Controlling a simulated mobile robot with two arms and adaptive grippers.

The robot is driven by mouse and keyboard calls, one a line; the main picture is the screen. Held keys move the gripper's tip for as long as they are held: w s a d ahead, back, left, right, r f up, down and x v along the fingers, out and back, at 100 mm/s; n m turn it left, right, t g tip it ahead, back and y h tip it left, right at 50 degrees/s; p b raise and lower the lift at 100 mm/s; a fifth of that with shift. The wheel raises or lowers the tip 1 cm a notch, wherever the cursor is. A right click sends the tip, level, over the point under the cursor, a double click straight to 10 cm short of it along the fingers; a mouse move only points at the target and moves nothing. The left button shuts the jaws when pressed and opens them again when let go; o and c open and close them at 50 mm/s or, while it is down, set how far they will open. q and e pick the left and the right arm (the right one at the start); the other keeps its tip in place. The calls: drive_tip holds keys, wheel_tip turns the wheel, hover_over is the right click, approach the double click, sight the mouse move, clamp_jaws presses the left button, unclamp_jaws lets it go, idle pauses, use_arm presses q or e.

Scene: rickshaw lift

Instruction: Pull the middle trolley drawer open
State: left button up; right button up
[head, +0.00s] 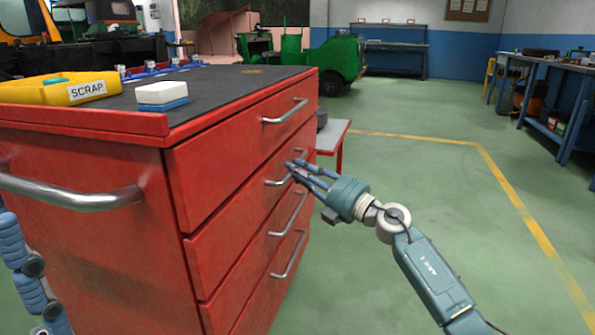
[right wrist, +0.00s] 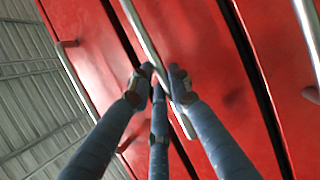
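The red trolley (head: 128,210) stands at the left, with a stack of drawers on its right-hand face, all looking flush. My right gripper (head: 296,169) is at the second handle from the top (head: 275,183), in front of the second drawer front (head: 235,212). In the right wrist view a silver handle bar (right wrist: 144,38) runs diagonally between the fingertips of my right gripper (right wrist: 158,86). The fingertips are close around the bar, but I cannot tell whether they grip it. The fingers hide part of the bar. My left gripper does not show; part of my left arm is at the lower left.
A yellow SCRAP bin (head: 55,93) and a white-and-blue block (head: 163,96) sit on the trolley top. A side handle (head: 80,196) sticks out at the left. A small grey table (head: 332,135) stands behind the trolley. The green floor (head: 440,200) at the right is free.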

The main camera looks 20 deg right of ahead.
drive_tip(key=shift+s+d, duration=0.1)
clamp_jaws()
drive_tip(key=s+d, duration=0.9)
drive_tip(key=d, duration=0.5)
drive_tip(key=s+d+p, duration=0.1)
drive_tip(key=s+d, duration=0.9)
drive_tip(key=d, duration=0.4)
drive_tip(key=shift+s+d, duration=0.25)
drive_tip(key=shift+f, duration=0.1)
drive_tip(key=o, duration=0.9)
unclamp_jaws()
drive_tip(key=v, duration=1.2)
drive_tip(key=shift+d, duration=0.1)
